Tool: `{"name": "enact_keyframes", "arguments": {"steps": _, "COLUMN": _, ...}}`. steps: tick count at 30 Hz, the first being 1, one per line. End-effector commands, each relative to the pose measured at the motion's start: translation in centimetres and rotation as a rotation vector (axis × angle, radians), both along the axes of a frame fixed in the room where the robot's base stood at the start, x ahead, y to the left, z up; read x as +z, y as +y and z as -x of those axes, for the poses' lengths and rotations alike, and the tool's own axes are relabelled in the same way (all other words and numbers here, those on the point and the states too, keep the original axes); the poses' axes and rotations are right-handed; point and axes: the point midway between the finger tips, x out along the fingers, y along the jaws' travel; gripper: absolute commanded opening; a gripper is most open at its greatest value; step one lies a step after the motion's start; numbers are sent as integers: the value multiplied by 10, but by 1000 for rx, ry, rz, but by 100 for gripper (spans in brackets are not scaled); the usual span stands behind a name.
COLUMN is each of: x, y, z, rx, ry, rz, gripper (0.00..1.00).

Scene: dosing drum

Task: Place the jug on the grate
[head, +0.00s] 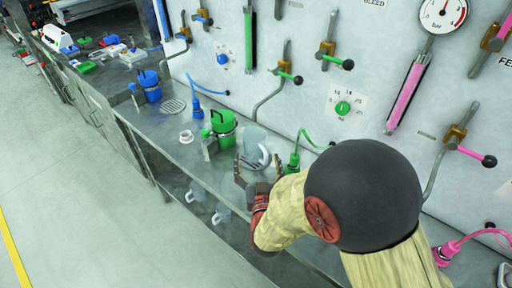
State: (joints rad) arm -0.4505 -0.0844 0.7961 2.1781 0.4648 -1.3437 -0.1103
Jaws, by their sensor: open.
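A translucent pale jug (254,140) stands on the steel bench, right of the green container, with its handle toward my gripper. My gripper (258,168) is open, its dark fingers spread at the near side of the jug. I cannot tell whether they touch the handle. A round slotted grate (174,106) lies bare in the bench top, farther left near the blue container. Whether another grate lies under the jug is hidden.
A green container (223,122) and a blue container (149,81) stand on the bench (180,135). A small white ring (186,136) lies left of the green one. More jugs (193,192) sit on the shelf below. Pipes and valves line the wall behind.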

Motion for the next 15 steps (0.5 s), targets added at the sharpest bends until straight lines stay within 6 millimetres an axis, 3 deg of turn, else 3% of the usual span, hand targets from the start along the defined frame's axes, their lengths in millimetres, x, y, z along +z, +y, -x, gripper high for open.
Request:
{"name": "enact_keyframes", "arguments": {"steps": 6, "x": 0, "y": 0, "z": 16, "rx": 0, "ry": 0, "rz": 1, "gripper": 84}}
{"name": "enact_keyframes", "arguments": {"steps": 15, "x": 8, "y": -2, "z": 10, "rx": 11, "ry": 52, "rz": -28, "gripper": 84}}
